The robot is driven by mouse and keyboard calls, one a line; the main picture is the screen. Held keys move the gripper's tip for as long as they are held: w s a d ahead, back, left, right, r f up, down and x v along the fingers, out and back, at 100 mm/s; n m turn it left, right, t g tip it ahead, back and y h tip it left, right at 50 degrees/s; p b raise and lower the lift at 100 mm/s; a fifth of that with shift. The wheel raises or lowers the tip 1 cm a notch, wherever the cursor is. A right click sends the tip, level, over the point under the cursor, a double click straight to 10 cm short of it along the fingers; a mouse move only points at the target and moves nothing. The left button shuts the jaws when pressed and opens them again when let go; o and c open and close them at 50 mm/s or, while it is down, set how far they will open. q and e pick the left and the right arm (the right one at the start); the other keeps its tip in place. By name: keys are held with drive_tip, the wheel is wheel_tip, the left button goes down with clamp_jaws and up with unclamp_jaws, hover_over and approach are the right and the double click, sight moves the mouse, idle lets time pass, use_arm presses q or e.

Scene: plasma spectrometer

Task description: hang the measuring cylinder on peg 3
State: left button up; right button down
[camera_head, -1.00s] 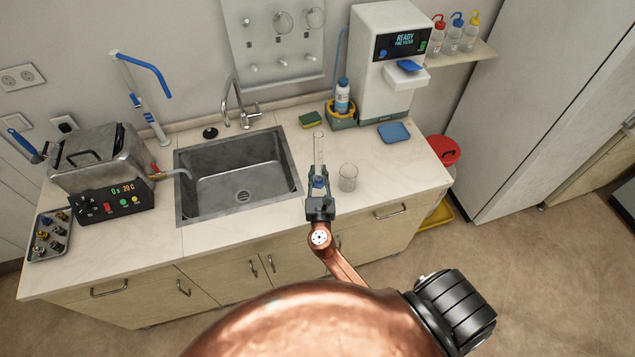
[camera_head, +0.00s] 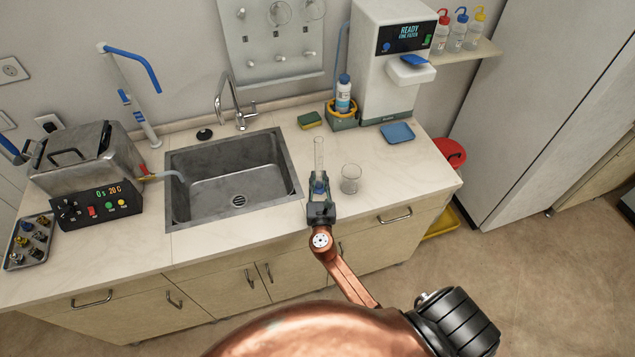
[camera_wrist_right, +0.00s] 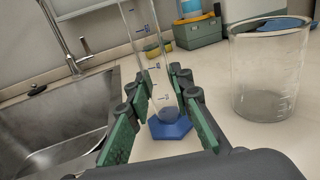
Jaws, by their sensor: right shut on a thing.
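The measuring cylinder (camera_head: 319,155) is a tall clear tube with a blue base, upright at the counter's front, right of the sink. In the right wrist view its tube (camera_wrist_right: 152,60) with blue marks stands between the fingers, above a blue six-sided foot (camera_wrist_right: 170,130). My right gripper (camera_head: 320,188) is shut on the cylinder low on the tube; its green-padded fingers (camera_wrist_right: 157,92) flank it. Whether the foot touches the counter is unclear. The grey peg board (camera_head: 237,60) hangs behind the sink, with round glassware at its upper pegs and bare lower pegs (camera_head: 280,59). No peg numbers are readable. My left gripper is out of view.
A glass beaker (camera_head: 351,180) stands close to the right of the cylinder. The sink (camera_head: 177,212) and its tall tap (camera_head: 233,100) lie between counter front and board. A sponge (camera_head: 310,120), bottle (camera_head: 343,95) and white dispenser (camera_head: 375,80) stand behind. A water bath (camera_head: 85,165) is left.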

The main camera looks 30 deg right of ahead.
drive_tip(key=shift+r, duration=0.15)
drive_tip(key=shift+f, duration=0.25)
drive_tip(key=c, duration=1.7)
unclamp_jaws()
drive_tip(key=shift+r, duration=0.15)
drive_tip(key=shift+s+a, duration=0.1)
drive_tip(key=shift+s, duration=0.1)
drive_tip(key=v, duration=1.1)
drive_tip(key=shift+s+a+r, duration=0.1)
drive_tip(key=shift+s+r, duration=0.05)
drive_tip(key=shift+s, duration=0.15)
